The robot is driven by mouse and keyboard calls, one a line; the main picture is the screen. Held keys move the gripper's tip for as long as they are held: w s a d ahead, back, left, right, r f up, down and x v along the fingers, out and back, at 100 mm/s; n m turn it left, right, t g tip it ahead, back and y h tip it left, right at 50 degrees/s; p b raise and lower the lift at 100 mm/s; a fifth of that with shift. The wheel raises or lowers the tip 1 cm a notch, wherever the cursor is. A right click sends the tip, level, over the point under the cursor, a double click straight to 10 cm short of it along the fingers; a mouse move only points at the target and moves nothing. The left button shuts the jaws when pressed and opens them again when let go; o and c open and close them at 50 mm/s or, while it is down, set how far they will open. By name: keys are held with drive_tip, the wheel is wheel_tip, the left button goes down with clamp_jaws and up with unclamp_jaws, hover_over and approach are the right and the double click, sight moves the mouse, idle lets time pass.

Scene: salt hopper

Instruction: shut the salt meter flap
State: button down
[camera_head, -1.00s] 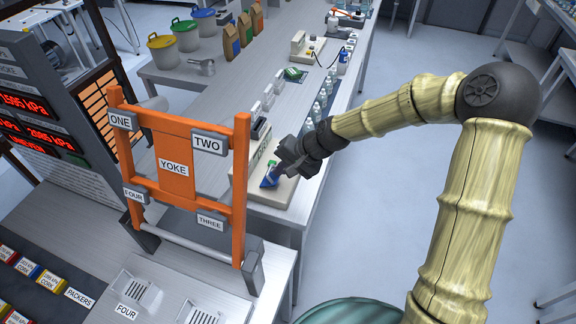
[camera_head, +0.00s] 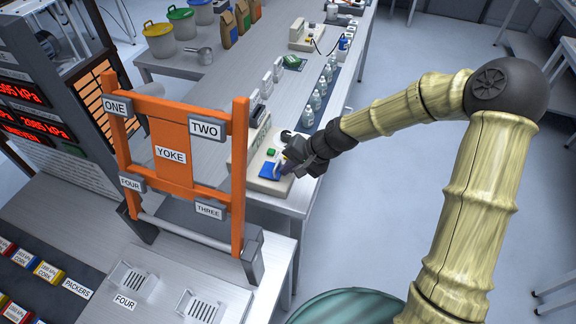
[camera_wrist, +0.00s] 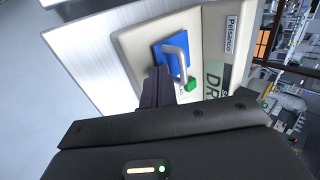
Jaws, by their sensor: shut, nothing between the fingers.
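The salt meter is a cream box (camera_head: 285,187) at the end of the long bench. Its blue flap (camera_head: 269,170) looks down or nearly flat on the box top; I cannot tell whether it is fully shut. My gripper (camera_head: 290,158) is shut and empty, right beside the flap. In the wrist view my dark fingers (camera_wrist: 158,82) reach to the flap's lower edge near the handle; I cannot tell whether they touch it.
An orange yoke frame (camera_head: 172,153) with numbered labels stands left of the meter. Several clear bottles (camera_head: 315,101) line the bench behind it. A metal scoop (camera_head: 205,56) and buckets stand farther back. The floor right of the bench (camera_head: 400,180) is clear.

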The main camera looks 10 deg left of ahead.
drive_tip(key=shift+a, duration=0.1)
idle(0.3)
drive_tip(key=shift+a+f, duration=0.15)
drive_tip(key=shift+a, duration=0.15)
drive_tip(key=shift+s+a, duration=0.15)
drive_tip(key=shift+a, duration=0.1)
